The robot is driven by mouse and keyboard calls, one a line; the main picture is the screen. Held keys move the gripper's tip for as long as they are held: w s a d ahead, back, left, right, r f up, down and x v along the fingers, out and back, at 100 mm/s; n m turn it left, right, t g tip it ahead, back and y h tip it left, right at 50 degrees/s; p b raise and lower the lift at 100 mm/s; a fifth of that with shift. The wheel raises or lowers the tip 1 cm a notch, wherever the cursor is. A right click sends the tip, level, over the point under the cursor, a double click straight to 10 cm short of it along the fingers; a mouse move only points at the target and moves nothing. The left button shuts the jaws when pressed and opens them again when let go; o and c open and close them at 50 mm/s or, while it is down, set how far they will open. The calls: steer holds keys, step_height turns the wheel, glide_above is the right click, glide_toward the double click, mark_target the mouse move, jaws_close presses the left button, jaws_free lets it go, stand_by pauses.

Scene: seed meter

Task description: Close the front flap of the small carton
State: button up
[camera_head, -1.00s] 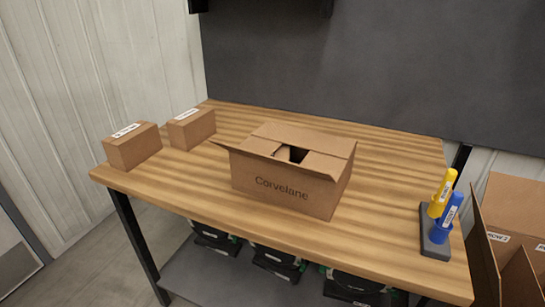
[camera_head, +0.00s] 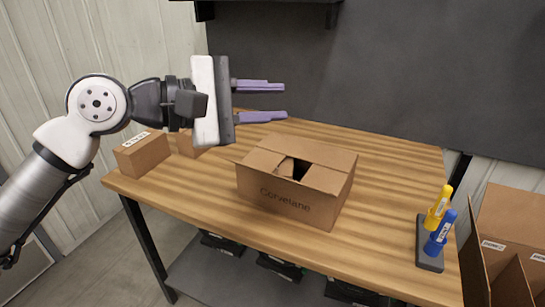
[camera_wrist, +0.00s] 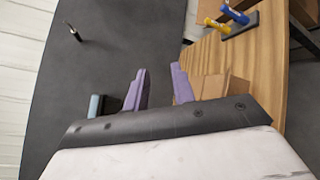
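The small carton (camera_head: 287,198), brown with "Corvelane" on its front, stands upright on the middle of the workbench. Its top is partly open, with a dark gap near the centre. A wide flap (camera_head: 283,147) covers the back part of the top, and a narrow flap edge juts out at the left. I cannot tell the front flap's exact angle. My gripper (camera_head: 284,101) is open and empty, its purple fingers apart, above and behind the carton in the picture. In the wrist view the fingers (camera_wrist: 159,72) hold nothing; part of a brown carton (camera_wrist: 211,86) shows beyond them.
Two closed brown boxes stand at the bench's left; one (camera_head: 142,153) is clear, the other is partly behind my arm. A grey holder (camera_head: 430,262) with yellow and blue markers stands at the right. A larger open carton (camera_head: 510,217) is beyond the right edge. A dark panel rises behind.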

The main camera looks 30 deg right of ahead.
steer(key=w+f+t+y, duration=0.1)
steer(key=w+f+y, duration=0.2)
steer(key=w+f, duration=0.15)
steer(key=m+y+p, duration=0.1)
steer(key=y, duration=0.2)
glide_toward(269, 173)
steer(key=shift+t, duration=0.4)
steer(key=p+x, duration=0.2)
steer(key=x, duration=0.4)
steer(key=p+x, duration=0.1)
steer(key=x, duration=0.5)
steer(key=shift+s+d+f+p, duration=0.2)
steer(key=shift+s+p, duration=0.05)
steer(key=shift+p, duration=0.1)
jaws_close()
